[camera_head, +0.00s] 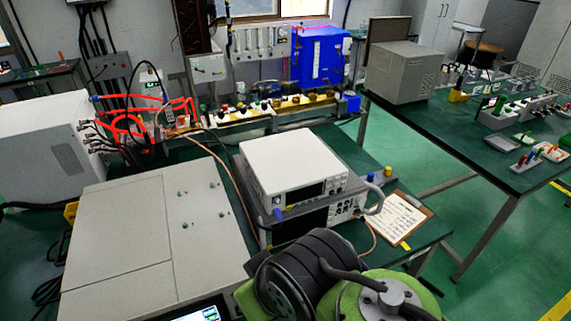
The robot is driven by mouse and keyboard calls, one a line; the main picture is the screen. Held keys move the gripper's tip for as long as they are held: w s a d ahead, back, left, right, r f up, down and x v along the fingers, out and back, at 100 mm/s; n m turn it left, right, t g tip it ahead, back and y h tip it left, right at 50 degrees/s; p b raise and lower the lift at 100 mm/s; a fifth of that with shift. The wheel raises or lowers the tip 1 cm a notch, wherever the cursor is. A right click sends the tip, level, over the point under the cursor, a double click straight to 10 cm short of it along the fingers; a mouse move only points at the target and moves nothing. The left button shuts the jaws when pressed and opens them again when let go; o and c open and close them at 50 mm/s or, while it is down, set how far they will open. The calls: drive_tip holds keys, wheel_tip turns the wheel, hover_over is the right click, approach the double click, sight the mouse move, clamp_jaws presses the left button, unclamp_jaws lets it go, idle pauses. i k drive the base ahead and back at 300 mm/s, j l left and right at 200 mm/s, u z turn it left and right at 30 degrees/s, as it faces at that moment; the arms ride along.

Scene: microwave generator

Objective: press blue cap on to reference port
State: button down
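Another small blue piece (277,213) is at the front left corner of the stack. The lower instrument (300,224) has round connectors (345,209) at the right of its front panel. They are too small to tell which is the reference port. Green and black parts of my arm fill the bottom centre and hide some of the bench in front of the stack. My gripper's fingers do not show.
A white instrument (295,160) tops the stack. A clipboard (396,218) lies to its right near the bench edge. A large beige cabinet (150,235) fills the left. Orange cables (125,125) and a thin copper-coloured cable run behind it. Green floor is open at right.

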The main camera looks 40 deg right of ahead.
sight(370, 176)
drive_tip(key=z, duration=1.95)
